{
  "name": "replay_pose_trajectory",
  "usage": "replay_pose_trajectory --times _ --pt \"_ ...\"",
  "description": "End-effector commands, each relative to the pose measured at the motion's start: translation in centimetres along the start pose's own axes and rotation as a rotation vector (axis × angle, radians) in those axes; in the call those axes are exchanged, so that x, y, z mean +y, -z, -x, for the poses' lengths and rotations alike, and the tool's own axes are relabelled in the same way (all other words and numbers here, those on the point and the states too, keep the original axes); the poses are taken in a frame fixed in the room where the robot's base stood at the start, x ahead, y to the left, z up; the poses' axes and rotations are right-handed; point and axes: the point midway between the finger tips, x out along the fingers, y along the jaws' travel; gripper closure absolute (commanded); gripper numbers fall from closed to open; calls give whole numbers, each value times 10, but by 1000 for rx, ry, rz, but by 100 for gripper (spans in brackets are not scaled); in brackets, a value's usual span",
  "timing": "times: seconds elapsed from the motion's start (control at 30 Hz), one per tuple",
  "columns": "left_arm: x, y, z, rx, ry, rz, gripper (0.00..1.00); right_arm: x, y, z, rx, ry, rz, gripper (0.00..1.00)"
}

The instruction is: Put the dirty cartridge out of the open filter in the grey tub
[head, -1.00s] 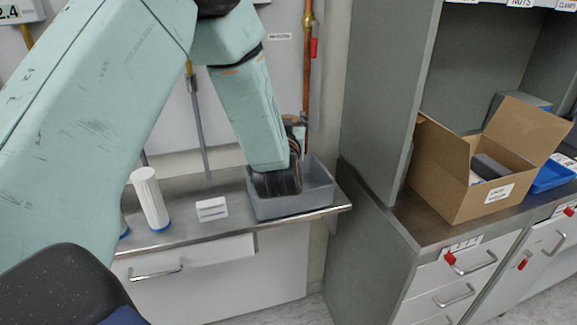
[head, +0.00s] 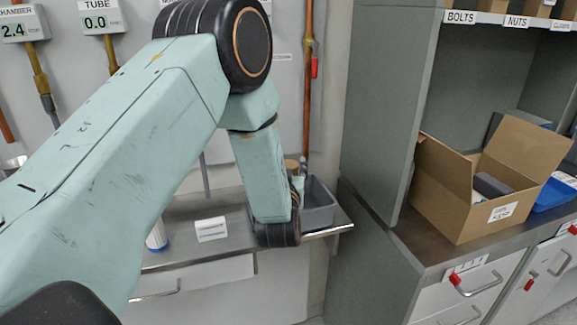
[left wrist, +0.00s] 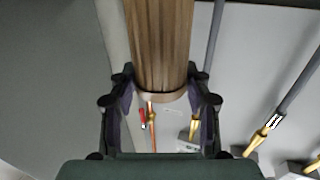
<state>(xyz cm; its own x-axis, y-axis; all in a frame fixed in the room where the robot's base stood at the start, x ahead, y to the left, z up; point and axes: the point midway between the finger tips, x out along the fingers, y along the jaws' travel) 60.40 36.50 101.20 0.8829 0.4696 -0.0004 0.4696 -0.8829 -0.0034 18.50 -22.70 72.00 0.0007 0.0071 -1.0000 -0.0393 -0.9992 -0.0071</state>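The grey tub (head: 319,214) stands at the right end of the metal shelf, partly hidden behind my left forearm and wrist. In the left wrist view, the fingers of my left gripper (left wrist: 160,108) close on both sides of a brown pleated cartridge (left wrist: 160,45), the dirty one, near its banded end. In the head view my left gripper is mostly hidden by my wrist. A small brown round top (head: 291,165) shows just above the tub's back edge, perhaps the cartridge. I cannot tell whether it is over or inside the tub. The open filter cannot be made out. My right gripper is out of view.
A white cartridge with a blue base (head: 157,237) stands on the shelf, partly behind my arm. A white label card (head: 211,229) is left of the tub. A copper pipe (head: 308,90) runs behind. A tall grey cabinet side (head: 385,100) and cardboard box (head: 450,195) are right.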

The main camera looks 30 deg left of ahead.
Motion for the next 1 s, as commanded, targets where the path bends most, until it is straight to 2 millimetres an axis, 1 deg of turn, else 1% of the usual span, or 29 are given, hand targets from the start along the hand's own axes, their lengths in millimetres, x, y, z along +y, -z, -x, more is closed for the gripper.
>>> replay_pose_trajectory --times 0.03,0.2,0.47,0.57,0.67,0.77,1.0 --pt "0 0 0 0 0 0 45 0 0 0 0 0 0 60" --pt "0 0 0 0 0 0 31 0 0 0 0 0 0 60" --pt "0 1 0 0 0 0 31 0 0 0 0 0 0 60" --pt "0 4 1 0 -1 0 31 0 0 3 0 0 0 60" --pt "1 2 13 -1 -2 -3 31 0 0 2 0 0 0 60" --pt "1 2 31 -3 -4 -5 31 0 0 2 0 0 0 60" --pt "2 2 82 -1 -6 -6 31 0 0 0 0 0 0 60"
